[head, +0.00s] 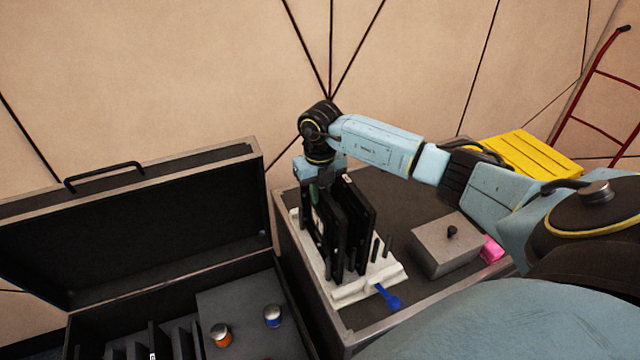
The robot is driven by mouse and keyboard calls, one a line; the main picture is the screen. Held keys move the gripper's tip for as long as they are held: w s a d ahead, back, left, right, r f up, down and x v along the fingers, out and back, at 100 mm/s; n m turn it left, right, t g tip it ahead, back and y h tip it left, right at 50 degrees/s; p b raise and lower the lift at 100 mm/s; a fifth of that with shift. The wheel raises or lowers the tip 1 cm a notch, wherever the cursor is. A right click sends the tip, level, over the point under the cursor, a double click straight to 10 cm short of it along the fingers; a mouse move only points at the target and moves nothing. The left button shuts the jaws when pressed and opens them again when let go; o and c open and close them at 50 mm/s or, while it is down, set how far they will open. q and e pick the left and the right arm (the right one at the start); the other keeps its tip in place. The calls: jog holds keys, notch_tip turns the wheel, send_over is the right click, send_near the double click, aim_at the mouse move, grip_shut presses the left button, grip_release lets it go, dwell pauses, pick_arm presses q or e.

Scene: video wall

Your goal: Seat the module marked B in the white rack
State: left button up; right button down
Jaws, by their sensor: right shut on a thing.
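The white rack (352,292) stands on the dark table beside the open case. Several black upright modules (357,215) stand in its slots, with bare pegs at its right end. My right gripper (314,188) points down over the rack's far left part and is shut on the top of a dark module (327,232). That module is upright among the others. I cannot tell how deep it sits, and no letter B is readable. The gripper and neighbouring modules hide part of it. My left gripper is not in view.
A blue-handled item (388,297) lies at the rack's front. A grey box (440,258) and a pink block (492,249) stand right.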

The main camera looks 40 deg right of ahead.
jog(key=shift+f, duration=0.15)
jog(key=c, duration=0.8)
grip_release()
jog(key=shift+c, duration=0.2)
jog(key=shift+r+p, duration=3.05)
jog(key=shift+r, duration=1)
